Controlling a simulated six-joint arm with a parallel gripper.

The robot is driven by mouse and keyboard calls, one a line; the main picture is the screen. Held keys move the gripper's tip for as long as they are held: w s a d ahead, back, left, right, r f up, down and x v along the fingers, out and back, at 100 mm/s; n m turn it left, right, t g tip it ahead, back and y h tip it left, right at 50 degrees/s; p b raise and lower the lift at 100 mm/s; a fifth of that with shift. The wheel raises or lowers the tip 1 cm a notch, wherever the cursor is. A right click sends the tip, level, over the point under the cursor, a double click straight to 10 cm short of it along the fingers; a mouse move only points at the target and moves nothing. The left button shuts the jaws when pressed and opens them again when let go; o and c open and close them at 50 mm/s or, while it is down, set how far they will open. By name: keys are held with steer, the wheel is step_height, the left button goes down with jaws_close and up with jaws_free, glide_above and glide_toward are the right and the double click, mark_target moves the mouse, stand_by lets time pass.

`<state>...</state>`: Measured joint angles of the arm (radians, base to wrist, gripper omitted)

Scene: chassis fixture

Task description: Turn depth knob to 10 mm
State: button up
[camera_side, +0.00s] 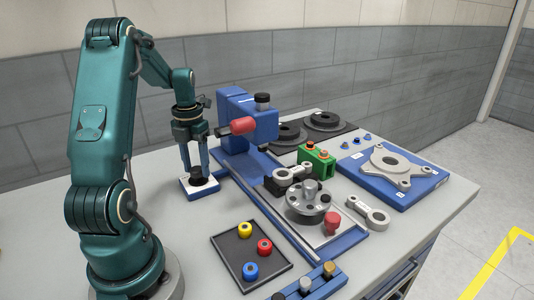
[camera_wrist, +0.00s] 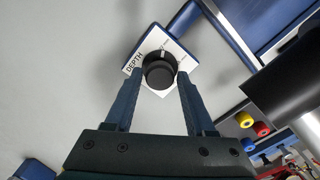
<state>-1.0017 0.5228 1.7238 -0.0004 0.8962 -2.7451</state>
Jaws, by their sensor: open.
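The depth knob (camera_side: 198,175) is a black round knob on a small white-faced blue block left of the blue machine. In the wrist view the black knob (camera_wrist: 159,71) sits on a white plate (camera_wrist: 131,74) marked DEPTH, with small scale marks too small to read. My gripper (camera_side: 196,169) points down at the knob. In the wrist view my gripper (camera_wrist: 160,72) is open, with one blue finger on each side of the knob. I cannot tell whether the fingers touch it.
The blue machine with a red handle (camera_side: 240,125) stands just right of my gripper. A dark tray (camera_side: 250,256) holds yellow, red and blue rings. A round grey fixture (camera_side: 308,199), green block (camera_side: 316,158) and blue plate (camera_side: 385,172) lie further right. The table's left side is clear.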

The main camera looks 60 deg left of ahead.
mark_target(196, 169)
steer(key=shift+r, duration=2.75)
